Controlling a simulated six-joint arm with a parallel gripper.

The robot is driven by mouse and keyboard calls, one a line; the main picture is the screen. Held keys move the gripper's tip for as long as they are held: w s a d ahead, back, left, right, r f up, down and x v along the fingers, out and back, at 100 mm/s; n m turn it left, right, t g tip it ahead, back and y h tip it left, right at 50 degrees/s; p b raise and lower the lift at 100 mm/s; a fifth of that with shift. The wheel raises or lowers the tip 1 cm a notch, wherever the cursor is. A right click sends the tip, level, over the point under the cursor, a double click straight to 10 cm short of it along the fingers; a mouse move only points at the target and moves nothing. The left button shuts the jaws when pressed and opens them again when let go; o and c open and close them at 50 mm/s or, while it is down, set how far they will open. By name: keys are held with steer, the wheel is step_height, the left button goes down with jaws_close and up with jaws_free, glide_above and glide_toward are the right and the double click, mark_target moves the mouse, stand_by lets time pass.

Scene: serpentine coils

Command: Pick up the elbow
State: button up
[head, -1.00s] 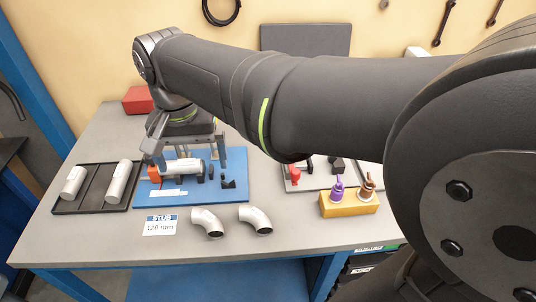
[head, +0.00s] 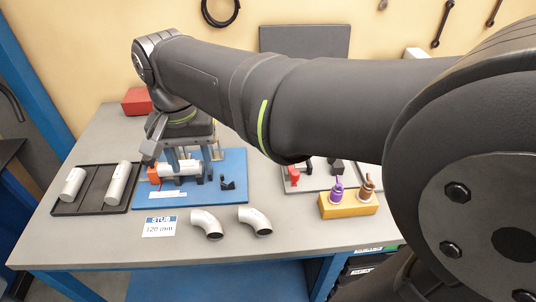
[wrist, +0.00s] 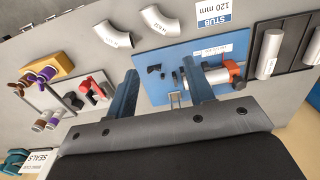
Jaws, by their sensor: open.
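Two silver-grey elbows lie on the grey table in front of the blue board: the left elbow (head: 207,223) beside the label card and the right elbow (head: 256,220). In the wrist view, they show at the top as one elbow (wrist: 113,36) and another elbow (wrist: 160,20), both apart from my fingers. My gripper (head: 190,168) is open over the blue board, behind the elbows. Its two fingers also show in the wrist view (wrist: 160,70), with nothing held between them.
The blue board (head: 236,192) carries a silver tube (head: 181,169) in an orange-red clamp. A black tray (head: 92,202) with two tubes stands left. A yellow block (head: 349,207) with purple and brown pieces stands right. A "STUB 120 mm" card (head: 159,226) lies in front.

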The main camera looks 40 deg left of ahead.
steer(key=s+f+n+t, duration=0.2)
steer(key=s+f+n, duration=0.15)
steer(key=n, duration=0.85)
glide_above(203, 218)
steer(key=s, duration=0.1)
steer(key=shift+t+y, duration=0.4)
steer(key=f, duration=1.1)
steer(key=shift+d, duration=0.3)
steer(key=shift+s+x, duration=0.1)
steer(key=shift+x, duration=1.4)
steer(key=shift+s+x, duration=0.15)
steer(key=shift+x, duration=1.4)
steer(key=shift+a, duration=0.15)
steer(key=c, duration=0.9)
